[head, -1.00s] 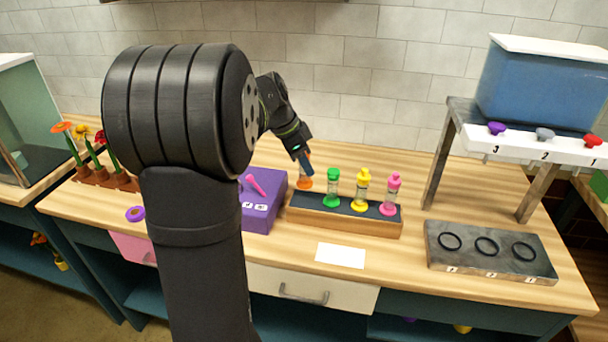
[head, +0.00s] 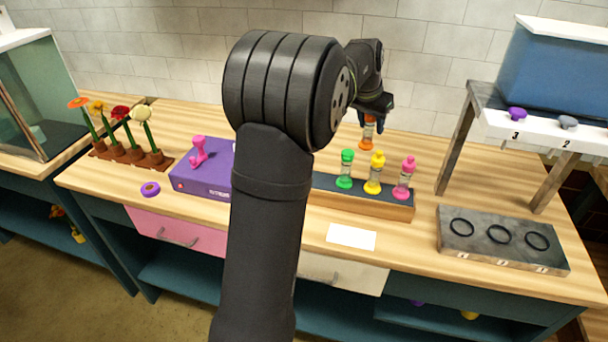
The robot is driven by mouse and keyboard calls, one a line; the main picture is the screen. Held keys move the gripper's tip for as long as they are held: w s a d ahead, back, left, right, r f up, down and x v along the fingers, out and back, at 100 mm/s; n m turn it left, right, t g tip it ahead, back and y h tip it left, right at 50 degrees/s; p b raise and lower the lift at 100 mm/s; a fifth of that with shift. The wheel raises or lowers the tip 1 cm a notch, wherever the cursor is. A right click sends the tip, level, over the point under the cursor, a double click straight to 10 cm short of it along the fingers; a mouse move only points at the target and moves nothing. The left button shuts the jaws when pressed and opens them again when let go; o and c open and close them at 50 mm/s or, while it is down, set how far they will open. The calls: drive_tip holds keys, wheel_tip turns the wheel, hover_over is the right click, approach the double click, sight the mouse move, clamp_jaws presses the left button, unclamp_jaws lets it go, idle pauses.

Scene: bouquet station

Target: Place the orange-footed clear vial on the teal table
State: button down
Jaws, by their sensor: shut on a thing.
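The clear vial with the orange foot (head: 367,134) is in my gripper (head: 372,119), raised behind the vial rack (head: 360,205). My gripper is shut on its upper part, which the fingers partly hide. The orange foot points down and the vial looks about upright. Vials with green (head: 345,170), yellow (head: 375,174) and pink (head: 404,179) parts stand in the rack. The benches have wooden tops and teal bodies (head: 180,285). I cannot tell which surface is the teal table.
A purple device (head: 205,181), a flower stand (head: 130,155) and a purple ring (head: 150,189) are at left. A blue tank (head: 570,75) on a raised stand and a grey block with three rings (head: 500,255) are at right. My arm hides the middle.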

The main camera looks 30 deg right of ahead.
drive_tip(key=s+d+f+n, duration=0.1)
drive_tip(key=d+n, duration=0.1)
drive_tip(key=d, duration=0.3)
drive_tip(key=shift+t, duration=0.3)
drive_tip(key=shift+w+a+f, duration=0.45)
drive_tip(key=shift+w+f, duration=1.35)
drive_tip(key=shift+w+a+f, duration=0.45)
drive_tip(key=shift+w+f, duration=1.4)
drive_tip(key=shift+w+a+f, duration=0.45)
drive_tip(key=shift+w+f, duration=1.35)
drive_tip(key=shift+f, duration=0.1)
drive_tip(key=c, duration=0.9)
unclamp_jaws()
drive_tip(key=shift+f, duration=0.1)
drive_tip(key=v, duration=1.2)
drive_tip(key=shift+d+r, duration=0.2)
drive_tip(key=shift+r, duration=0.05)
drive_tip(key=shift+f, duration=0.1)
